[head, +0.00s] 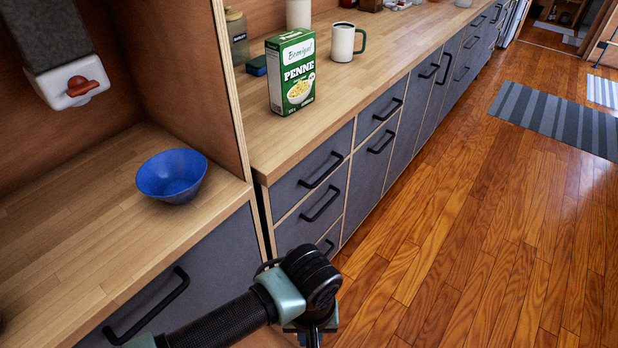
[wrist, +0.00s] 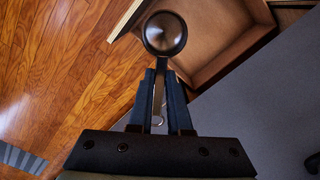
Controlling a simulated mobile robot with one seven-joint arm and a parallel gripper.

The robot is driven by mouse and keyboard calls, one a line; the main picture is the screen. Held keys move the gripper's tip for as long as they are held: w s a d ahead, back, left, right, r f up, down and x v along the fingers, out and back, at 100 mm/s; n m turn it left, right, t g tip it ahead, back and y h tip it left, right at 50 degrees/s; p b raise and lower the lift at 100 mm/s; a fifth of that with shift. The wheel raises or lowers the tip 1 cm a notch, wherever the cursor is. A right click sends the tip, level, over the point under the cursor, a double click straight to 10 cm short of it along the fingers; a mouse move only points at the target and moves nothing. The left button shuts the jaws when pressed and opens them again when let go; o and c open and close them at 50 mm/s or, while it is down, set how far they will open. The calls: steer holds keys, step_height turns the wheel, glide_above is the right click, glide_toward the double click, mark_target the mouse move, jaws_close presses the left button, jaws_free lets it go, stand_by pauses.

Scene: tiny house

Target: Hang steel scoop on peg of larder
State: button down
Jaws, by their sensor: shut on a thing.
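My gripper (wrist: 162,78) shows in the wrist view, its two dark blue fingers shut on the handle of the steel scoop (wrist: 165,33). The scoop's round, shiny dark bowl sticks out past the fingertips. Its thin handle runs back between the fingers and ends in a small ring. In the head view my arm reaches in at the bottom, in front of the grey drawer fronts, and the scoop is not visible there. I cannot make out a peg in either view, nor tell which part is the larder.
An open drawer (wrist: 218,52) lies near the scoop.

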mark_target(309, 344)
step_height(309, 344, up, 10)
steer(key=p, duration=1.1)
steer(key=shift+s, duration=0.45)
steer(key=shift+a, duration=0.1)
steer(key=s+a+f+n+b, duration=0.3)
steer(key=f+n+b, duration=0.6)
steer(key=f+b, duration=0.6)
steer(key=s+a+f+n+b, duration=0.3)
steer(key=f+n+b, duration=0.7)
steer(key=f, duration=1.5)
steer(key=s+a+f+n+b, duration=0.3)
steer(key=f+n+b, duration=0.7)
steer(key=f+b, duration=1)
steer(key=shift+a, duration=0.45)
step_height(309, 344, down, 10)
steer(key=b, duration=0.6)
steer(key=shift+r, duration=0.25)
steer(key=shift+f, duration=0.1)
